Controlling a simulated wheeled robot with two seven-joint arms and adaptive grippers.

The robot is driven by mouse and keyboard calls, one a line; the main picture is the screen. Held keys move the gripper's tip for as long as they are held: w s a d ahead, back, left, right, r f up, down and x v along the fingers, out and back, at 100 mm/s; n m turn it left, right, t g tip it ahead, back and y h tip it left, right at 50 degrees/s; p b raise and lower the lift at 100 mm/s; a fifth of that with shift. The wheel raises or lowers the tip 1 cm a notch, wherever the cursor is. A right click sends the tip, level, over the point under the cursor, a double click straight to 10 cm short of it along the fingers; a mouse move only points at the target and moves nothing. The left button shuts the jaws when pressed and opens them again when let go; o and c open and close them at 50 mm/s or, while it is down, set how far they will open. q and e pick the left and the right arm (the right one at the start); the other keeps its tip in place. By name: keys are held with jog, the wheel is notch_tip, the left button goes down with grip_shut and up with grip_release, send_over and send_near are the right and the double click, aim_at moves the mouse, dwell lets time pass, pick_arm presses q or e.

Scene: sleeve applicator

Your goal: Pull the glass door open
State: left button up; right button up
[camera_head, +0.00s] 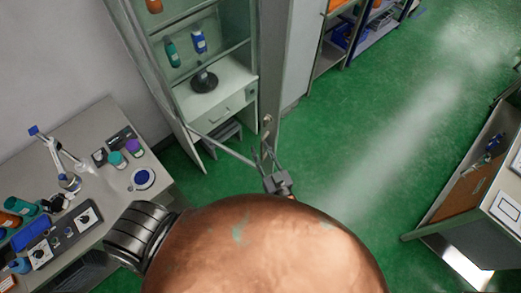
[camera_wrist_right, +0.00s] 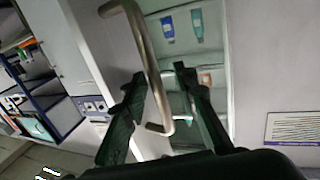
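The glass door belongs to a pale cabinet (camera_head: 220,108) in the upper middle of the head view. Its grey frame post (camera_head: 272,60) seems to stand out from the cabinet's right side, so the door looks ajar, though how far is hard to tell. My right gripper (camera_head: 272,162) is at the lower part of this post. In the right wrist view, the bent metal door handle (camera_wrist_right: 143,42) runs between the open fingers of my right gripper (camera_wrist_right: 159,75). The fingers look apart from the handle; contact is unclear. My left gripper is out of view.
Bottles (camera_head: 198,42) and a dark round-based stand (camera_head: 204,81) are inside the cabinet. A crowded workbench (camera_head: 95,185) is at left, shelving (camera_head: 334,50) behind, and another table (camera_head: 466,190) at right. The green floor (camera_head: 380,130) right of the door is clear.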

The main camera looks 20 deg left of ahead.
jog(key=shift+s+d, duration=0.15)
jog(key=v, duration=1.1)
jog(key=shift+s+d, duration=0.2)
jog(key=shift+c, duration=0.4)
